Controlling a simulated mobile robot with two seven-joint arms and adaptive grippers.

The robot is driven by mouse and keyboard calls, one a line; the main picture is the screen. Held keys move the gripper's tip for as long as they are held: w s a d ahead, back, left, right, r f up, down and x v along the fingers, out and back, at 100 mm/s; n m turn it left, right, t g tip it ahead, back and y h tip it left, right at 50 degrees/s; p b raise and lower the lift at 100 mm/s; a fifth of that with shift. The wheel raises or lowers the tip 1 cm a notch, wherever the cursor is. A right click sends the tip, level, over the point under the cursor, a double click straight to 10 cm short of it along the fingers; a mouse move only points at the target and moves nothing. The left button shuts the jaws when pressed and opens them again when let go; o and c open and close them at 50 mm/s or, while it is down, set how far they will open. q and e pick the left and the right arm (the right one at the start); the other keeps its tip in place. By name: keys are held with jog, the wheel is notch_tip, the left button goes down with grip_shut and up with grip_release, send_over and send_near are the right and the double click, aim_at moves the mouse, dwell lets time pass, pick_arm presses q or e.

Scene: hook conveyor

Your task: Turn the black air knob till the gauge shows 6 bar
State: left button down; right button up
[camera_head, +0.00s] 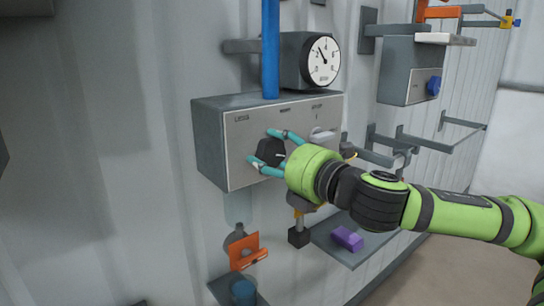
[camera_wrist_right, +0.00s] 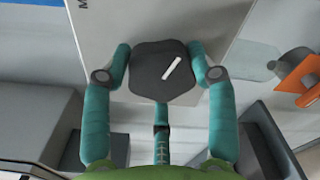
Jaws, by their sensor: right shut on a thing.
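The black air knob (camera_head: 270,152) sits on the front of a grey box (camera_head: 240,165). My right gripper (camera_head: 261,147) is shut on it, with teal fingers on either side. In the right wrist view, two fingers of the gripper (camera_wrist_right: 159,47) flank the knob (camera_wrist_right: 150,76), and a third shows below. The knob's white mark slants up to the right there. The round gauge (camera_head: 323,60) above the box has a white face; its black needle points up and slightly left. The digits are too small to read exactly. My left gripper is out of view.
A blue vertical pipe (camera_head: 271,50) rises from the box top. A pale lever (camera_head: 322,135) is right of the knob. Below are an orange bracket (camera_head: 247,253) and a shelf with a purple block (camera_head: 347,238). A box with a blue knob (camera_head: 433,86) is at right.

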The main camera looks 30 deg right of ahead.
jog(key=shift+d+r+m+b, duration=0.1)
jog(key=shift+r+m+b, duration=0.1)
jog(key=shift+m, duration=0.6)
jog(key=shift+d+r+m+b, duration=0.1)
jog(key=shift+m+b, duration=0.15)
jog(key=shift+m, duration=0.55)
jog(key=shift+d+r+m+b, duration=0.1)
jog(key=shift+r+m+b, duration=0.1)
jog(key=shift+m, duration=0.6)
jog(key=shift+f+m+b, duration=0.2)
jog(key=shift+m+b, duration=0.4)
jog(key=shift+m, duration=1.5)
jog(key=shift+f+m+b, duration=0.25)
jog(key=shift+m+b, duration=0.15)
jog(key=shift+m, duration=1.4)
